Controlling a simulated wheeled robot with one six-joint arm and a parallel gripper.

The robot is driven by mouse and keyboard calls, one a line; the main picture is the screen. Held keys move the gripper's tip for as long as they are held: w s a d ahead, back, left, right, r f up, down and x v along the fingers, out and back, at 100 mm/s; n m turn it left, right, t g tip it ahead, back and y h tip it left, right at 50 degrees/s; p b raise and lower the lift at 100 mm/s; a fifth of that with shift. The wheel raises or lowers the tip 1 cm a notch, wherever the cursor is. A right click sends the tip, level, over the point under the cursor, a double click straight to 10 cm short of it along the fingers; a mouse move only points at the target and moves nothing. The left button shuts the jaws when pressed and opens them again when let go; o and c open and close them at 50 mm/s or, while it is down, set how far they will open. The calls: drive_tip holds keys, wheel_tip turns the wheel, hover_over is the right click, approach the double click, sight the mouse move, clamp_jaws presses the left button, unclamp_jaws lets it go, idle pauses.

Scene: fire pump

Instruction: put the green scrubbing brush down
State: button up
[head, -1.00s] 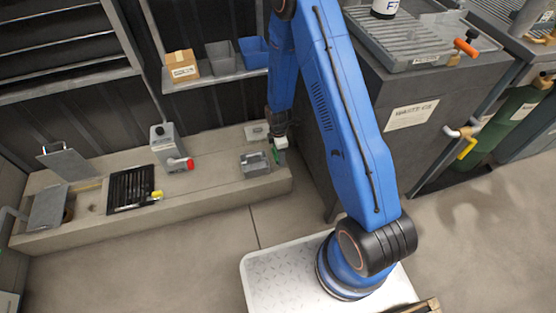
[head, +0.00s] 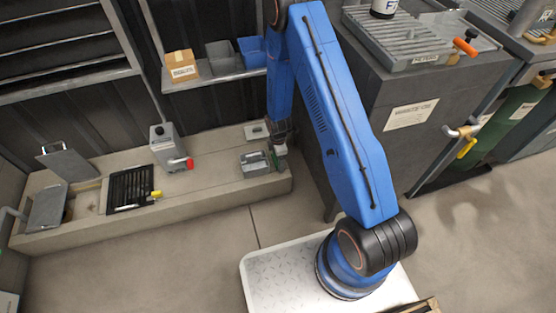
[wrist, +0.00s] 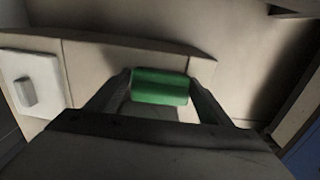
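The green scrubbing brush (wrist: 160,87) sits between the two fingers of my gripper (wrist: 160,95) in the wrist view, with a finger against each end. In the head view my gripper (head: 280,150) points down over the right end of the concrete ledge (head: 215,172). The brush (head: 274,159) shows there as a small green patch just below the gripper, beside the right side of a small metal tray (head: 254,163). I cannot tell whether the brush touches the ledge.
A pale plate with a raised block (head: 257,131) lies behind the tray; a grey box with a red knob (head: 164,146) and a black grate (head: 131,188) stand farther left. The dark cabinet (head: 400,100) rises close on the right. The ledge between box and tray is clear.

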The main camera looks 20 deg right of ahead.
drive_tip(key=shift+o, duration=0.6)
wheel_tip(320, 180, up, 12)
drive_tip(key=shift+r, duration=0.15)
idle(0.3)
idle(0.4)
